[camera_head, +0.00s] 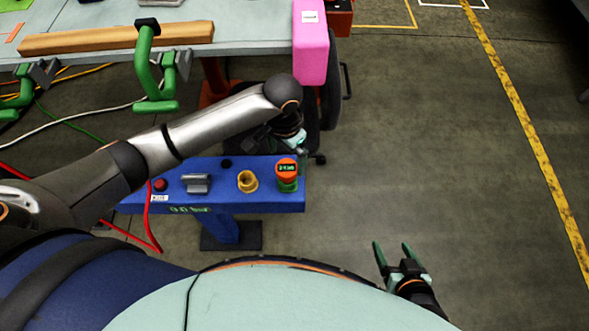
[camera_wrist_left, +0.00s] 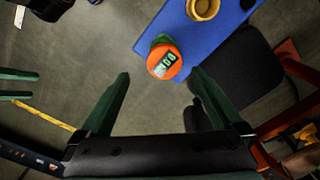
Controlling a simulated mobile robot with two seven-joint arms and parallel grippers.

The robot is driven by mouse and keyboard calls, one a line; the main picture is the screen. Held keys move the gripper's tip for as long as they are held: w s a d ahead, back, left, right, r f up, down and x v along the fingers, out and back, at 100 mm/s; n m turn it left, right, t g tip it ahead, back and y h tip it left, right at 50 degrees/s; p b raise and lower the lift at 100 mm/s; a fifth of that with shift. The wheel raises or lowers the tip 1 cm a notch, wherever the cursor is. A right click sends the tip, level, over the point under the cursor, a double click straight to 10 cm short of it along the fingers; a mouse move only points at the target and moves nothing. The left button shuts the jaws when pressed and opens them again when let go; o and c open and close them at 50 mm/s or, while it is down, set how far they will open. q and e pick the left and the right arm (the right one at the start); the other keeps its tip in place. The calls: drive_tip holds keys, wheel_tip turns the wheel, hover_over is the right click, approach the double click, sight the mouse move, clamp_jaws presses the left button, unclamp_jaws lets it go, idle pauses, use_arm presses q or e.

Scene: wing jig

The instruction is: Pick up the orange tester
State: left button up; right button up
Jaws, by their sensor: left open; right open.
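The orange tester (camera_head: 287,168) has a round orange top with a small digital display and stands on a green base at the right end of a blue stand (camera_head: 226,205). In the left wrist view the tester (camera_wrist_left: 164,63) lies ahead of and between my open fingers, apart from both. My left gripper (camera_wrist_left: 160,82) is open and empty; in the head view it (camera_head: 298,145) hangs just behind and above the tester, its fingers partly hidden by the wrist. My right gripper (camera_head: 392,250) is open and empty over the floor at the lower right.
The blue stand also holds a yellow cup-like part (camera_head: 247,181), a grey block (camera_head: 196,184) and a red button (camera_head: 160,185). A workbench with green clamps (camera_head: 150,70) and a pink block (camera_head: 310,45) stands behind. A black chair is close behind the tester. The floor at right is clear.

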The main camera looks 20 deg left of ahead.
sight(287, 170)
use_arm(q)
drive_tip(key=shift+f, duration=0.15)
wheel_tip(287, 170, down, 6)
drive_tip(key=shift+a+f+b, duration=0.1)
drive_tip(key=shift+f+b, duration=0.15)
drive_tip(key=shift+b, duration=0.2)
drive_tip(key=shift+w+a+f+b, duration=0.1)
drive_tip(key=shift+w+f+b, duration=0.1)
drive_tip(key=shift+f, duration=1.25)
drive_tip(key=shift+w+f+b, duration=0.15)
drive_tip(key=shift+f+b, duration=0.05)
drive_tip(key=shift+f, duration=1.2)
drive_tip(key=c, duration=1.3)
drive_tip(key=shift+c, duration=0.2)
drive_tip(key=shift+r, duration=0.2)
